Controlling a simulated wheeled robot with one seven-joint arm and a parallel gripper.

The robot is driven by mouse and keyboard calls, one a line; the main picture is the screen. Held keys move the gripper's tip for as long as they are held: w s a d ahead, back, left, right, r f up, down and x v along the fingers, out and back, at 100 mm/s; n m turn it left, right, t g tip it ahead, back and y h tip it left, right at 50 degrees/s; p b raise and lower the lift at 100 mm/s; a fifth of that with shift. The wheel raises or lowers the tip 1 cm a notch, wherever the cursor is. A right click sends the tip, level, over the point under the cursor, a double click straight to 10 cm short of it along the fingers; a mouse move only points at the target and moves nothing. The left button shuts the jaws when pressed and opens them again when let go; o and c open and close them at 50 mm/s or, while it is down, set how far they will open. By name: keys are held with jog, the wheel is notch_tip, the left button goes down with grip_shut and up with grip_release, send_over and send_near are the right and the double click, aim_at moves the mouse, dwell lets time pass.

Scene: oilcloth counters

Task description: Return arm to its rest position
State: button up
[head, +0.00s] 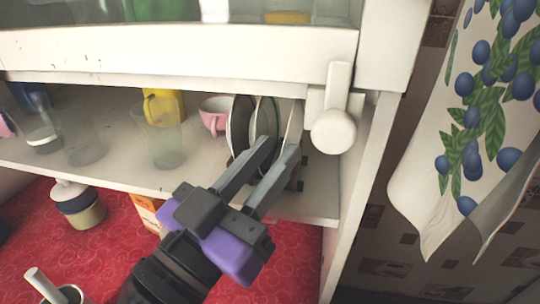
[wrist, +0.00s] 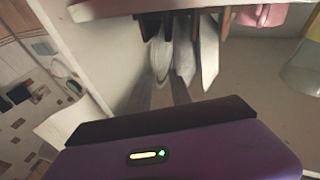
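My gripper (head: 279,147) is in front of the shelf, with its purple body low in the head view and two grey fingers pointing up at the plates. The fingers are apart, with a gap between them, and I see nothing held. Several plates (head: 238,122) stand on edge in a rack on the shelf, close beyond the fingertips. In the wrist view the plates (wrist: 208,58) show past the purple body. I cannot tell whether a fingertip touches a plate.
A pink cup (head: 214,115), a yellow mug (head: 164,106) and clear glasses (head: 160,146) stand on the shelf (head: 117,176). A white cabinet post and knob (head: 333,132) are close to the right. A lidded jar (head: 78,205) stands on the red oilcloth (head: 108,255). A patterned towel (head: 470,130) hangs at right.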

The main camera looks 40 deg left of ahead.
jog(key=b+v, duration=0.1)
jog(key=v, duration=0.6)
jog(key=shift+s+b, duration=0.35)
jog(key=shift+b, duration=0.05)
jog(key=shift+f, duration=0.1)
